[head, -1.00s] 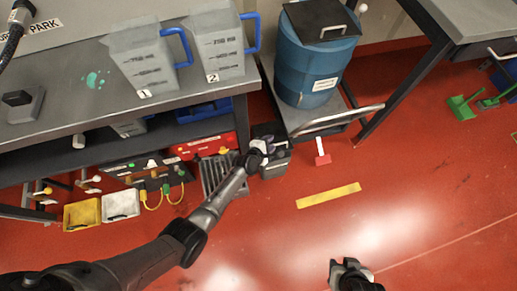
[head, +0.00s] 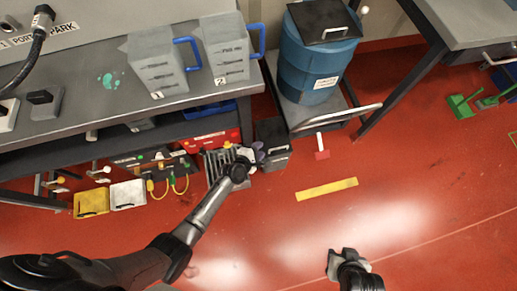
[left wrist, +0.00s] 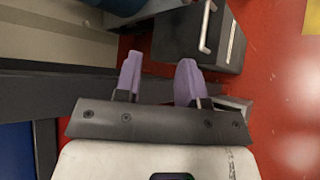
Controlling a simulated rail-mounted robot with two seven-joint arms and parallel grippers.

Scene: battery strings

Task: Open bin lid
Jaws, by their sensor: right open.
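A small dark grey bin (head: 272,143) with a lid and a light bar handle stands on the floor under the bench's right end. It also shows at the top of the left wrist view (left wrist: 225,45), with its handle (left wrist: 206,28) near the top edge. The lid looks closed. My left gripper (head: 256,154) is just left of the bin. In the left wrist view its two purple fingers (left wrist: 161,65) are apart with nothing between them, pointing toward the bin's side. My right gripper (head: 338,262) is open and empty above the floor at the lower right.
A blue drum (head: 317,65) with a black lid stands on a low cart (head: 310,117) behind the bin. The grey bench (head: 75,95) overhangs at the left. A ridged grey item (head: 215,165) lies beside the bin.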

